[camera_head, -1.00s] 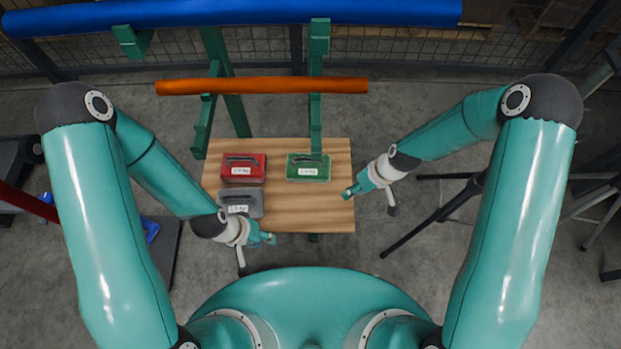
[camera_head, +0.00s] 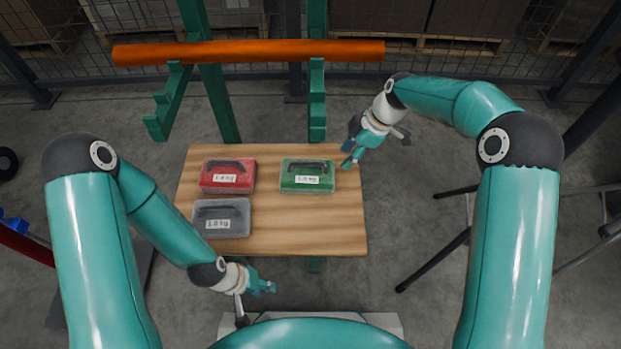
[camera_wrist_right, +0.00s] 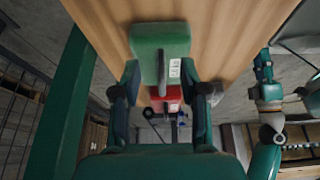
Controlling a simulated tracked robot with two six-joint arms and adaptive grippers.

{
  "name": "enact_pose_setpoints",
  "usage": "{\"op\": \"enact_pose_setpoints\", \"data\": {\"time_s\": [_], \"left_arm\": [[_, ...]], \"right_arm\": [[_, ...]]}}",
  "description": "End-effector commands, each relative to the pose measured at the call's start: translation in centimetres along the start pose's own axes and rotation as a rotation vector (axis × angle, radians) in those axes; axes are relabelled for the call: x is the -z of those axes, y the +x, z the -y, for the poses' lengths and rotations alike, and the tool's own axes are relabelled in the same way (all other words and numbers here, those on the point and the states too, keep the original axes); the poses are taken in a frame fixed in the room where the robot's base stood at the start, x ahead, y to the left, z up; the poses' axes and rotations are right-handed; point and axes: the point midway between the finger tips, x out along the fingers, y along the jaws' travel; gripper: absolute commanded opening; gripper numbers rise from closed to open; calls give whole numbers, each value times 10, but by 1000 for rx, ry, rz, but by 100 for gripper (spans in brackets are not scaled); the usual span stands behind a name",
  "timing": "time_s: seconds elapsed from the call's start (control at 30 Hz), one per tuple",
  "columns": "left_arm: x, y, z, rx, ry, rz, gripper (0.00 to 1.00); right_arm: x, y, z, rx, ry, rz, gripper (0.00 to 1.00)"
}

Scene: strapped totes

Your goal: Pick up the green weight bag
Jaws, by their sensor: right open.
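The green weight bag (camera_head: 307,176) lies on the wooden table, with a dark handle on top and a white label on its front. In the right wrist view the green bag (camera_wrist_right: 160,50) appears ahead of and between the open fingers. My right gripper (camera_head: 350,153) is open and empty, just right of the bag near the table's back right corner, apart from it. My left gripper (camera_head: 268,288) is in front of the table's near edge, away from the bags; its jaws are too small to judge.
A red bag (camera_head: 228,176) lies left of the green one, and a grey bag (camera_head: 221,218) lies in front of the red. The wooden table (camera_head: 320,225) is bare at front right. A green rack post (camera_head: 317,110) with an orange bar (camera_head: 250,52) stands behind the table.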

Motion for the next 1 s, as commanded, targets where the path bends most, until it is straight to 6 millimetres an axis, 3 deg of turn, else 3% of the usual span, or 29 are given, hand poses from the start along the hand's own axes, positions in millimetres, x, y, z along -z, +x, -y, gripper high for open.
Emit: {"op": "enact_pose_setpoints", "data": {"time_s": [0.2, 0.33, 0.67, 1.0], "left_arm": [[0, 13, 5, 0, 0, 0, 33], [0, 16, 6, 0, 0, 0, 33], [0, 21, 7, 0, 0, 0, 33], [0, 40, 15, 0, 0, 1, 33]], "right_arm": [[42, 21, 0, 1, -3, 0, 44], [57, 26, 0, 0, 0, 0, 44], [77, 34, 0, 0, 1, 0, 44], [77, 82, 0, 1, 3, 1, 44]]}}
